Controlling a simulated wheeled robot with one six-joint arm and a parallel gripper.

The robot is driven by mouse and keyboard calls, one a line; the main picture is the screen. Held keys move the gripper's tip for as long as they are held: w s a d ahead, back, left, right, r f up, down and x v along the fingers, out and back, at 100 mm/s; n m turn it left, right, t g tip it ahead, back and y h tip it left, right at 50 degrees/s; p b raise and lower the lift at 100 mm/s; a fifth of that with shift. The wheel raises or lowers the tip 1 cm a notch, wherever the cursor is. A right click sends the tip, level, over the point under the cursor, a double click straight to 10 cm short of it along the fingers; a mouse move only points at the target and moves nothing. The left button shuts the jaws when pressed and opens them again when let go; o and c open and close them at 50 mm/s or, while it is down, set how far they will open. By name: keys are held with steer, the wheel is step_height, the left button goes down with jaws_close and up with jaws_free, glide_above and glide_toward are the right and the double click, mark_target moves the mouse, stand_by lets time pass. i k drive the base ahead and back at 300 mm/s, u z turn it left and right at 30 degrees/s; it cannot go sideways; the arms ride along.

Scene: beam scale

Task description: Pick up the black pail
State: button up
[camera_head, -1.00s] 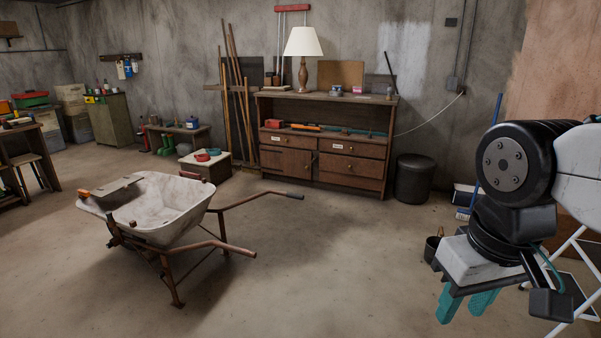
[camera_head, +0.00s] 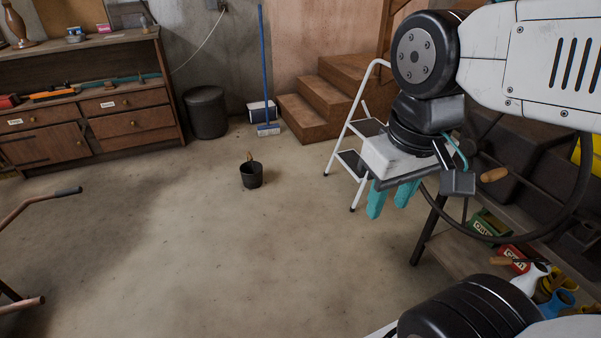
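The black pail (camera_head: 252,179) stands upright on the concrete floor near the middle of the view. It is small, with an open top, and a light brown handle or grip shows at its rim. My gripper (camera_head: 390,200) hangs at the right with its teal fingers pointing down, well to the right of the pail and apart from it. A small gap shows between the fingers, and nothing is seen between them.
A white step ladder (camera_head: 352,140) stands behind my gripper, near wooden steps (camera_head: 325,100). A dark bin (camera_head: 206,112), a blue broom (camera_head: 265,70) and a wooden cabinet (camera_head: 90,115) line the back. A wheelbarrow handle (camera_head: 40,210) shows left. Floor around the pail is clear.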

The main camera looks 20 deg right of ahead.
mark_target(250, 172)
steer(key=z, duration=0.15)
steer(key=i, duration=4.05)
steer(key=u, duration=0.1)
